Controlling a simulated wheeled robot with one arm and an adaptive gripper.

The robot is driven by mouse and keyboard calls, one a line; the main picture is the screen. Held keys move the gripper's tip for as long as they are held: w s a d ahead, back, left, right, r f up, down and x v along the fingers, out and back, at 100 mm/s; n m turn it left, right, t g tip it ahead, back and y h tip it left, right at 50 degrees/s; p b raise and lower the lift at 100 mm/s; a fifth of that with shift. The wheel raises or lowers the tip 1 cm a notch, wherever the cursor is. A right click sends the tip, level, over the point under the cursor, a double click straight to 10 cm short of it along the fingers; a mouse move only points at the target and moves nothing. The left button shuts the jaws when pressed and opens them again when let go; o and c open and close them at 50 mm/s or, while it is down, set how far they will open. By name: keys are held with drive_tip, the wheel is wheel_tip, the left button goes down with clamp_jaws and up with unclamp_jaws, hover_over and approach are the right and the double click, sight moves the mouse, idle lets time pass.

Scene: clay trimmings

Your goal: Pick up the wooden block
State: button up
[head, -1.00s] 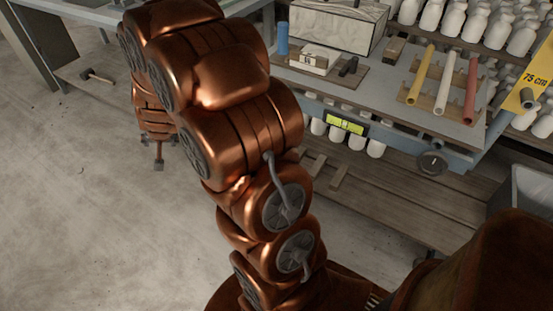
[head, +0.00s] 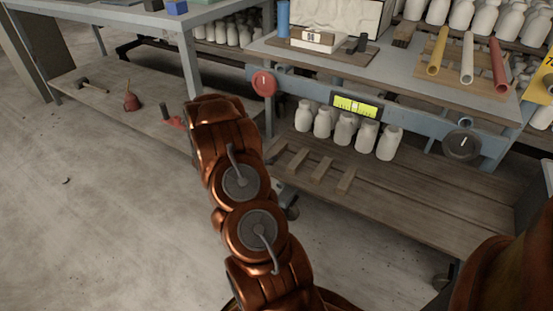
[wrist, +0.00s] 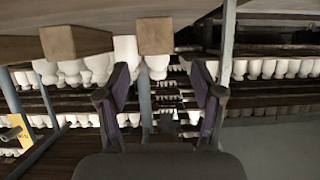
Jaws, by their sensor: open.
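In the wrist view my gripper (wrist: 163,95) is open, with nothing between its fingers. Two light brown wooden block ends, one at upper left (wrist: 75,42) and one at upper middle (wrist: 155,36), show beyond the fingertips against a wooden board. The middle one lines up with the gap between the fingers, apart from them. The view seems upside down. I cannot tell which matches the wrist view. My gripper is hidden in the head view.
The workbench (head: 375,78) carries a blue cylinder (head: 283,18), a boxed item (head: 318,40) and coloured tubes (head: 467,58). White bottles (head: 344,132) stand beneath it. A red knob (head: 263,84) sticks out at its front. Left, a low shelf holds a mallet (head: 92,86).

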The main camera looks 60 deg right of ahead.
sight(273, 153)
drive_tip(key=shift+s+d+f, duration=0.2)
drive_tip(key=shift+s+d, duration=0.05)
drive_tip(key=shift+s, duration=0.05)
drive_tip(key=shift+b+x, duration=0.3)
drive_tip(key=shift+x, duration=0.5)
drive_tip(key=b+x, duration=0.2)
drive_tip(key=x, duration=0.3)
drive_tip(key=shift+f+b, duration=0.1)
drive_tip(key=shift+b, duration=0.2)
drive_tip(key=shift+w+d, duration=0.1)
drive_tip(key=shift+d, duration=0.4)
drive_tip(key=c, duration=1.3)
drive_tip(key=shift+o, duration=0.2)
wheel_tip(273, 153, up, 10)
drive_tip(key=p, duration=0.4)
